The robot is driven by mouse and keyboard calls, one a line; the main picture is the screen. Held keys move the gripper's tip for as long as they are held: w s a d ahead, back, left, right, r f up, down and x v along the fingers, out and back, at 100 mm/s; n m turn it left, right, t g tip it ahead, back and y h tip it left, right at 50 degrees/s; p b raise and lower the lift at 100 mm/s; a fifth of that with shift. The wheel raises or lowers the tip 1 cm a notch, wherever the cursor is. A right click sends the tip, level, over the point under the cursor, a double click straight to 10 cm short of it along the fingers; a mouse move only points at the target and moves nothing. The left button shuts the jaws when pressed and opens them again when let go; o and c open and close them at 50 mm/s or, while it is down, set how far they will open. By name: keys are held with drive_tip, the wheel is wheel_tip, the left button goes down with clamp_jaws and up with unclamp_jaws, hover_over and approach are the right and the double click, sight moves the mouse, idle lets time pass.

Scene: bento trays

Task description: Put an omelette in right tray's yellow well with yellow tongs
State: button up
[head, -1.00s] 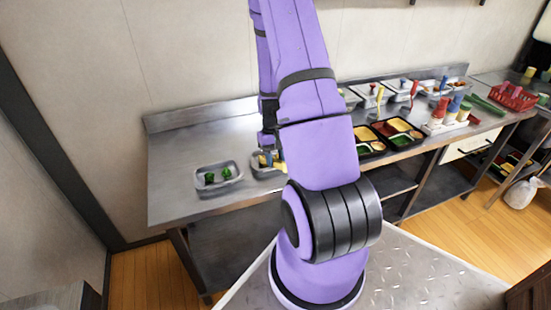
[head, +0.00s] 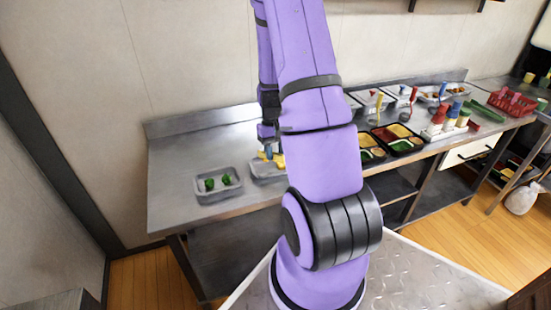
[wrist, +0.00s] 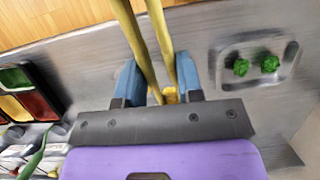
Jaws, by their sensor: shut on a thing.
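My gripper (head: 272,150) is shut on the yellow tongs (wrist: 135,38); in the wrist view its blue fingers (wrist: 161,80) stand on either side of the two long yellow arms. A yellow piece (wrist: 171,95) shows between the fingers; I cannot tell whether it belongs to the tongs or is an omelette. The left bento tray (head: 372,160) is partly hidden.
A metal tray with green broccoli (head: 217,183) stands at left; it also shows in the wrist view (wrist: 255,62). Food pans and upright utensils (head: 376,108) line the back right. Colored bottles (head: 450,117) and a red basket (head: 513,102) are farther right. The counter's left end is clear.

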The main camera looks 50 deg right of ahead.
drive_tip(key=shift+r, duration=2.45)
wheel_tip(320, 180, up, 12)
drive_tip(key=shift+r, duration=0.15)
